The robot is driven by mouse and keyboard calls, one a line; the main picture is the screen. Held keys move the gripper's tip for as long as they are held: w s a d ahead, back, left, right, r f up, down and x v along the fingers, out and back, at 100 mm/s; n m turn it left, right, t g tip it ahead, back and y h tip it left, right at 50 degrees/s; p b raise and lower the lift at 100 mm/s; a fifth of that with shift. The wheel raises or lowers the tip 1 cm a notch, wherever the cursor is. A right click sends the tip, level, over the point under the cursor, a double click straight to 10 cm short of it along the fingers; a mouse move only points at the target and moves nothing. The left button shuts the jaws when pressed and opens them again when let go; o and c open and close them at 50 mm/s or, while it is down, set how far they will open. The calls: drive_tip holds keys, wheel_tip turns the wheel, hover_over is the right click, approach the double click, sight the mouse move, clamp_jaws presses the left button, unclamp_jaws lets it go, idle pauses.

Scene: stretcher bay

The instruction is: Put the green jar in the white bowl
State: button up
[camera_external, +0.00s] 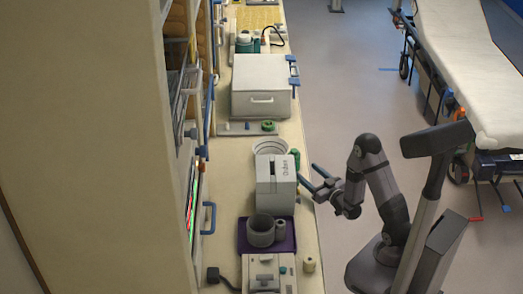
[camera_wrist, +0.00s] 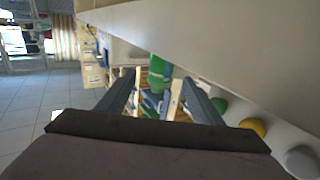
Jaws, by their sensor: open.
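The green jar (camera_external: 295,158) stands near the right edge of the counter, beside a white lettered box and partly hidden by it. A green object that looks like the jar (camera_wrist: 157,72) shows in the wrist view, beyond and between my fingertips. The white bowl (camera_external: 270,146) sits on the counter just behind the box, left of the jar, with its near part hidden. My gripper (camera_external: 314,180) is open and empty, right of the box and nearer the camera than the jar. Its two fingers frame the wrist view (camera_wrist: 158,92), apart from the green object.
The white box (camera_external: 275,186) stands close to my fingers. A purple tray (camera_external: 284,246) with a grey mug (camera_external: 261,230) lies in front of it. A larger white case (camera_external: 261,86) stands farther back.

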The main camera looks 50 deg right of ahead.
sight(298, 163)
drive_tip(key=shift+w+d+p, duration=0.2)
drive_tip(key=shift+w+p, duration=0.2)
drive_tip(key=shift+w, duration=0.65)
drive_tip(key=shift+w+d+r+p, duration=0.15)
drive_tip(key=shift+w+p, duration=0.35)
drive_tip(key=shift+w, duration=0.45)
drive_tip(key=shift+w+d+r+p, duration=0.15)
drive_tip(key=shift+w+p, duration=0.35)
drive_tip(key=shift+w, duration=0.4)
drive_tip(key=shift+w+d+f, duration=0.1)
drive_tip(key=shift+w, duration=0.65)
drive_tip(key=c, duration=1.3)
drive_tip(key=shift+c, duration=0.2)
drive_tip(key=shift+r, duration=5.05)
